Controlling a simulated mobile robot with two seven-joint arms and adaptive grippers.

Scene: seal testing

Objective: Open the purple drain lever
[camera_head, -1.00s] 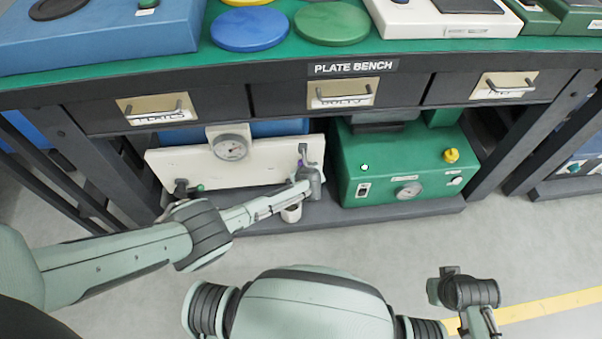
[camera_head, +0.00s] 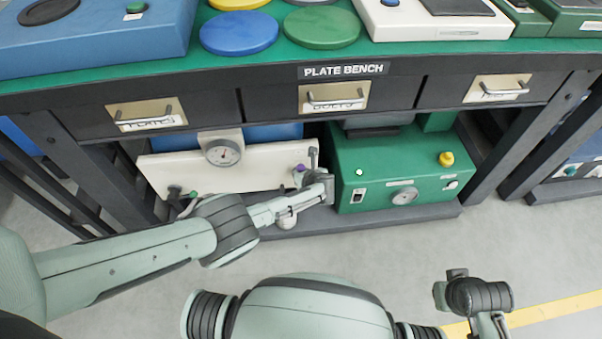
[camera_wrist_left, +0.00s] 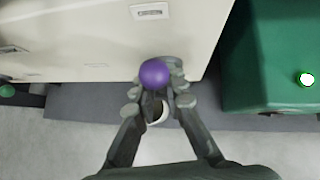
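The purple ball knob of the drain lever (camera_head: 299,174) is at the right end of a white box (camera_head: 262,169) under the bench. In the left wrist view the purple knob (camera_wrist_left: 154,73) lies just beyond and between the fingertips. My left gripper (camera_wrist_left: 155,98) has its fingers parted, with a gap around the knob; I cannot tell whether either finger touches it. In the head view my left gripper (camera_head: 322,188) is at the box's right end, partly covering the lever. My right gripper (camera_head: 490,322) is at the bottom right, away from the bench, its fingers partly cut off.
A green box (camera_head: 430,170) with a yellow knob stands close to the right of my left gripper. The lower shelf (camera_head: 395,218) runs under both boxes, and the bench drawers (camera_head: 335,97) are above. The floor in front is clear.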

